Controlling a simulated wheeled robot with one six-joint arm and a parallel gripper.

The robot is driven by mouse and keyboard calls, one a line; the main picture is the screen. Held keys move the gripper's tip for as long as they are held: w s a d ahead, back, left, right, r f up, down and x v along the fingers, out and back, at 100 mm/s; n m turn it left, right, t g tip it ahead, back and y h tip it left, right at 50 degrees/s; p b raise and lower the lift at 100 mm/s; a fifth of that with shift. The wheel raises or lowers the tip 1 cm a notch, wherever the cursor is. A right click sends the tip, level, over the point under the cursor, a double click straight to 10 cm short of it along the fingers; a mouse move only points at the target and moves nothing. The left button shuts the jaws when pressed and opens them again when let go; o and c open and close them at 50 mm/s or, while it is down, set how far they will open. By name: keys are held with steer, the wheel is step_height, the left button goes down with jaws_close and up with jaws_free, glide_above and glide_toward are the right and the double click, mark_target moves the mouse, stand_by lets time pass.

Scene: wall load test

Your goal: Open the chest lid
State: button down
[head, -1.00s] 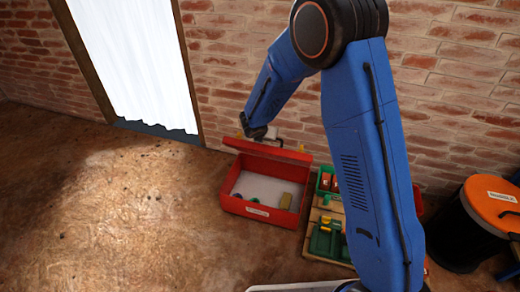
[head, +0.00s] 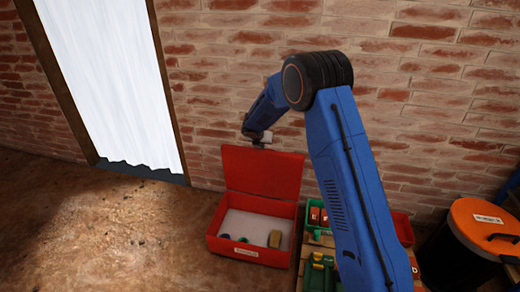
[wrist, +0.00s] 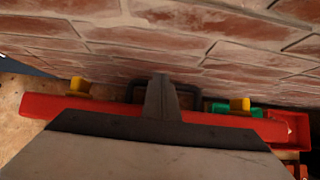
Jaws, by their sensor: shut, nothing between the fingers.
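The red chest (head: 212,246) stands on the floor against the brick wall. Its red lid (head: 262,172) is raised, near upright, with its inner face toward the head camera. Inside lie a tan block (head: 275,239) and small green and blue items. My gripper (head: 258,139) is at the lid's top edge, close to the wall; its tips are partly hidden there. In the wrist view my shut gripper (wrist: 162,98) reaches across a red strip (wrist: 45,105), which looks like the chest or lid. A dark handle-like loop shows behind it. I cannot tell whether my gripper touches the lid.
Green bins (head: 318,272) with red and yellow items sit on a wooden pallet right of the chest. A black bin with an orange lid (head: 485,222) stands at the far right. A white-curtained doorway (head: 110,85) is at left. The floor left of the chest is clear.

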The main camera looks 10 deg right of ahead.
steer(key=shift+w+d, duration=0.1)
steer(key=shift+w, duration=0.05)
stand_by(0.4)
steer(key=v, duration=1.7)
steer(key=s+d+r+m, duration=0.9)
steer(key=s+d+r, duration=0.15)
steer(key=s, duration=0.25)
steer(key=s+d+r+m+g, duration=0.1)
steer(key=s+d+r+m, duration=0.2)
steer(key=s, duration=0.4)
steer(key=s+d+r+m+g, duration=0.1)
steer(key=s+d+m, duration=0.3)
steer(key=s, duration=0.3)
steer(key=s+d+f+m+y, duration=0.1)
steer(key=s+m, duration=0.7)
steer(key=s, duration=0.6)
steer(key=s+d+f+m+y, duration=0.1)
steer(key=s+m, duration=0.6)
steer(key=s, duration=0.8)
steer(key=shift+f+m+y, duration=0.3)
steer(key=shift+f+m, duration=0.1)
steer(key=shift+f, duration=0.3)
steer(key=shift+s+a, duration=0.1)
steer(key=shift+a, duration=0.05)
